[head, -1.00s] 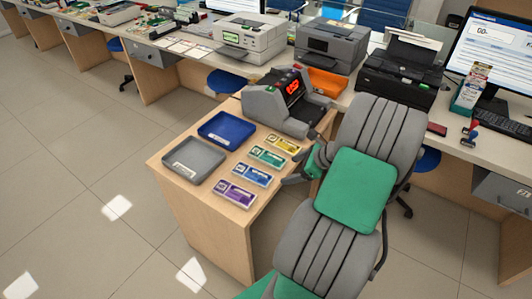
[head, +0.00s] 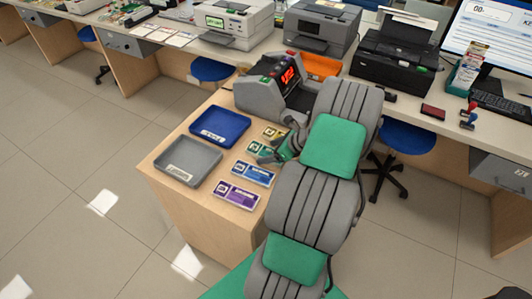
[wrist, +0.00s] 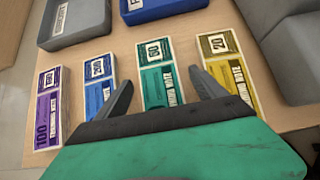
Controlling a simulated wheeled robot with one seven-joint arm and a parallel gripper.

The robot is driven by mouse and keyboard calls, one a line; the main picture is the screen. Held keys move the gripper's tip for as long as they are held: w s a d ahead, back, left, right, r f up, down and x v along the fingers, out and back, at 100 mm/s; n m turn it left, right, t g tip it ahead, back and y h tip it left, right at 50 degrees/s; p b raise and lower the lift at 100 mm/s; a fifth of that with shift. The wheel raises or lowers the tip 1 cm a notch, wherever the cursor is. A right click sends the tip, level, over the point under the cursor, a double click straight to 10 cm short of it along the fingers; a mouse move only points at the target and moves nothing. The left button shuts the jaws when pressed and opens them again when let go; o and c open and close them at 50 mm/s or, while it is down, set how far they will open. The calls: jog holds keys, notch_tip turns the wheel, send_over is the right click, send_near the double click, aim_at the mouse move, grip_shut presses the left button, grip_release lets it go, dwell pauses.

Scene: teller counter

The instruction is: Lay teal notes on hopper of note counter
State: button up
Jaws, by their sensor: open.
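The teal notes (wrist: 157,82) lie flat on the wooden side table, between the blue and yellow notes. In the wrist view my gripper (wrist: 163,85) is open, its fingers pointing to either side of the teal notes and apart from them. In the head view my gripper (head: 272,152) hides most of the teal bundle. The note counter (head: 280,86) is grey with a red lit display and stands at the table's back, behind my gripper. Its hopper is partly hidden by its own body and my arm.
Beside the teal notes lie yellow notes (wrist: 224,66), blue notes (wrist: 99,82) and purple notes (wrist: 48,105). A blue tray (head: 220,143) and a grey tray (head: 187,179) stand at the left. An orange tray (head: 322,66) is behind the counter. Bare wood shows along the table's front.

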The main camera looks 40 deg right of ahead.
jog(key=shift+w+f, duration=0.1)
jog(key=shift+c, duration=0.3)
jog(key=c, duration=1.6)
